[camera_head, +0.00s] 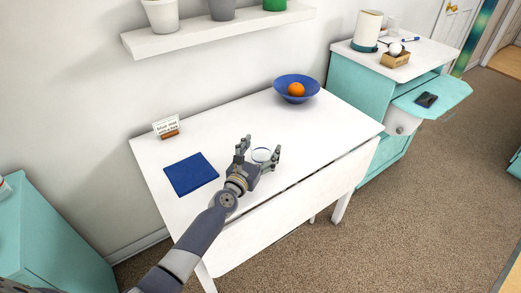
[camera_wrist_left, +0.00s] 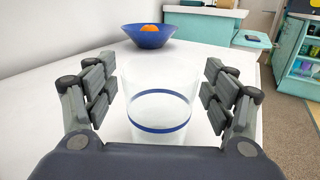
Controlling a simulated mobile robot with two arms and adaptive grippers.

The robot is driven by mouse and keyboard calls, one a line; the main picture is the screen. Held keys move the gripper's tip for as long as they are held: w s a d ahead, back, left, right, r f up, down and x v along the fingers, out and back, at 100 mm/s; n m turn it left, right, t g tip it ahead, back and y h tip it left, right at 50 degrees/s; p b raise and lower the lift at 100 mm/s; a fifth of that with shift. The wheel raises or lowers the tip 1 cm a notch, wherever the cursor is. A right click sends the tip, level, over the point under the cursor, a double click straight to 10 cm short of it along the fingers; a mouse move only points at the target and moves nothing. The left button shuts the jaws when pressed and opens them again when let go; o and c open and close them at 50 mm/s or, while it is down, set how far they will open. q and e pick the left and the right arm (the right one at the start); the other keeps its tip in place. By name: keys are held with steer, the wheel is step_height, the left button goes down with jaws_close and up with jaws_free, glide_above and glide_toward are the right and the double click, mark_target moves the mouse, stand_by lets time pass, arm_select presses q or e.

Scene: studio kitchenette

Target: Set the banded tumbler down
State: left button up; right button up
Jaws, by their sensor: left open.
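The banded tumbler (camera_wrist_left: 160,108) is clear with a blue band. In the left wrist view it stands upright on the white table (camera_head: 225,125), between the fingers of my left gripper (camera_wrist_left: 159,95). The fingers are open, with a gap on each side of the glass. In the head view my left gripper (camera_head: 257,154) is over the table's front part, and the tumbler (camera_head: 262,154) shows only partly between its fingers. My right gripper is not in view.
A blue bowl (camera_head: 283,82) with an orange (camera_head: 296,89) stands at the table's back right. A blue mat (camera_head: 191,174) and a small sign (camera_head: 165,124) are on the left. A teal cabinet (camera_head: 355,91) stands to the right. The table's middle is clear.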

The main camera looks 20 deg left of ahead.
arm_select(q)
steer(key=shift+r, duration=0.15)
steer(key=s, duration=0.4)
steer(key=s+a, duration=0.1)
steer(key=s, duration=0.7)
steer(key=shift+a+p, duration=0.3)
